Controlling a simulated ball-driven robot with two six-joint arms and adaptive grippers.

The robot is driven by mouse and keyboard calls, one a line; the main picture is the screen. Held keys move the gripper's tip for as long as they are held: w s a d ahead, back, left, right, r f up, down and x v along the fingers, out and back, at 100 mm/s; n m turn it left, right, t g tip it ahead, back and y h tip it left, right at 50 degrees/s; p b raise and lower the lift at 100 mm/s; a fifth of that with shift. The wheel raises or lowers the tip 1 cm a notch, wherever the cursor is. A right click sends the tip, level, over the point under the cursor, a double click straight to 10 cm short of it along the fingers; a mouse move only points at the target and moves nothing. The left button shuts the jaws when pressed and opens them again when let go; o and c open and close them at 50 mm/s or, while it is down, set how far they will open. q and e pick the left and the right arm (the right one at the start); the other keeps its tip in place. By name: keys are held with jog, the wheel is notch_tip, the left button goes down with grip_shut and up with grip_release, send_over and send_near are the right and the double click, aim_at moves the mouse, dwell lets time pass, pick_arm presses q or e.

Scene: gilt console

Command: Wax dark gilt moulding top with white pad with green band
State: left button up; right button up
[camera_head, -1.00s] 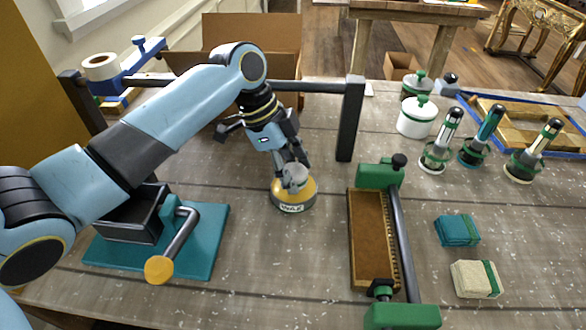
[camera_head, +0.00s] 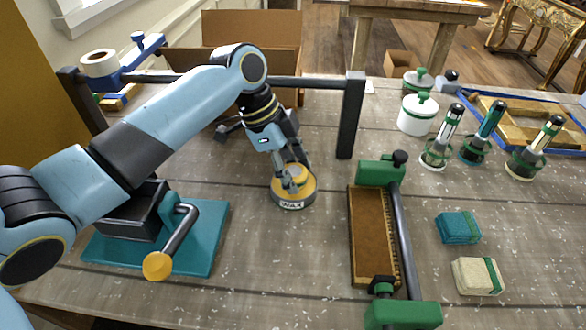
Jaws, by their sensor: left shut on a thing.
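The dark gilt moulding (camera_head: 372,240) is a long brown piece with a toothed right edge, lying between green clamp ends right of centre. The white pad with green band (camera_head: 474,277) lies flat on the bench at the lower right. The round yellow and grey wax tin (camera_head: 293,203), labelled WAX, stands upright near the middle. My left gripper (camera_head: 295,178) is directly over the tin, shut on its yellow lid (camera_head: 302,183). The fingers partly hide the lid, and I cannot tell how far it is off the tin. My right gripper is not in view.
A teal pad (camera_head: 458,228) lies behind the white pad. Several upright brushes (camera_head: 477,146) and a white pot (camera_head: 417,114) stand at the back right. A teal base with a crank (camera_head: 202,246) is at the left. Bare bench lies between the tin and the moulding.

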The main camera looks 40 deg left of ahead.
aim_at(303, 172)
pick_arm(q)
jog(key=shift+f, duration=0.15)
dwell(1.0)
jog(key=shift+p, duration=0.35)
notch_tip(303, 172, up, 5)
jog(key=p, duration=0.5)
jog(key=shift+r+p, duration=0.6)
jog(key=shift+r, duration=0.5)
